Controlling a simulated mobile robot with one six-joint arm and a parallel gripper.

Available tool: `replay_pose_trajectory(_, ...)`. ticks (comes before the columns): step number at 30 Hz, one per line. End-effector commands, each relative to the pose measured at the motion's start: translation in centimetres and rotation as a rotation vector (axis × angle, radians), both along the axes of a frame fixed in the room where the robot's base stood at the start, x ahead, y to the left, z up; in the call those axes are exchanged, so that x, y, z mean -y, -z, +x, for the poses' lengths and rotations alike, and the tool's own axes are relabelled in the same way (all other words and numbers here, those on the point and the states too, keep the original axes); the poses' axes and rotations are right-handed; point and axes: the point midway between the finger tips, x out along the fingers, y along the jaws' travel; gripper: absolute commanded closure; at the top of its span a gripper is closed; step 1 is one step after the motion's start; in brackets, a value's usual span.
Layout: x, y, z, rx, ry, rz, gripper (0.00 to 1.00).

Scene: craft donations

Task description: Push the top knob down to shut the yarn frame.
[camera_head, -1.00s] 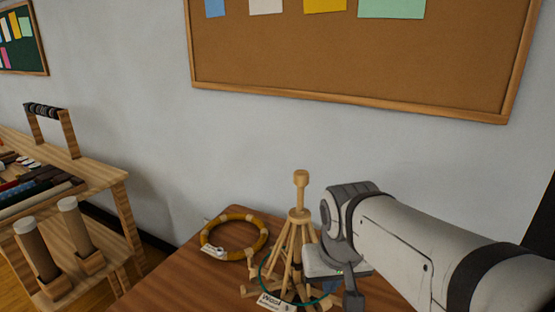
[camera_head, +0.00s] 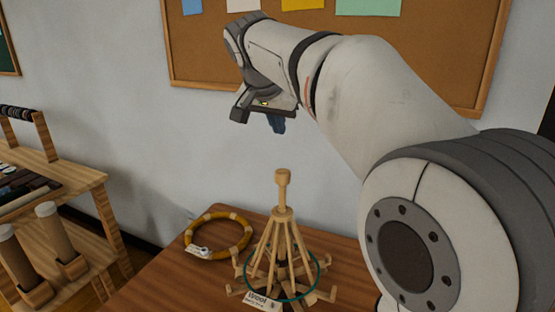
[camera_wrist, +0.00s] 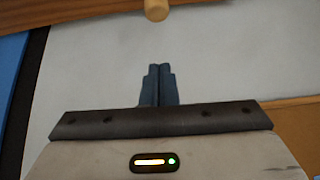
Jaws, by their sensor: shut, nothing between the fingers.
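The wooden yarn frame (camera_head: 284,235) stands upright on the brown table in the head view, its ribs spread out in a cone around the post. Its top knob (camera_head: 283,178) sticks up on a short neck above the ribs. A green ring circles the lower ribs, and a tag reading "Wool" hangs at the front. My gripper (camera_head: 278,124) is raised above the knob and apart from it, its fingers pointing down. In the wrist view the blue fingers (camera_wrist: 158,85) are shut together and empty. The round wooden end at the top edge there looks like the knob (camera_wrist: 156,10).
A wooden hoop (camera_head: 217,232) with a tag lies on the table (camera_head: 170,270) left of the frame. A wooden shelf unit (camera_head: 75,190) with rolls stands further left. The wall and cork board (camera_head: 380,70) are behind.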

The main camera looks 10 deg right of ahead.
Motion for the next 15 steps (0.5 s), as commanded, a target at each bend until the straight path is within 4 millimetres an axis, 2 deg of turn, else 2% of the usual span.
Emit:
replay_pose_trajectory(10, 2.4, 6.2, 3.5, -0.005, 0.003, 0.0, 1.0)
replay_pose_trajectory(15, 1.9, 8.7, 3.0, -0.003, -0.001, 0.0, 1.0)
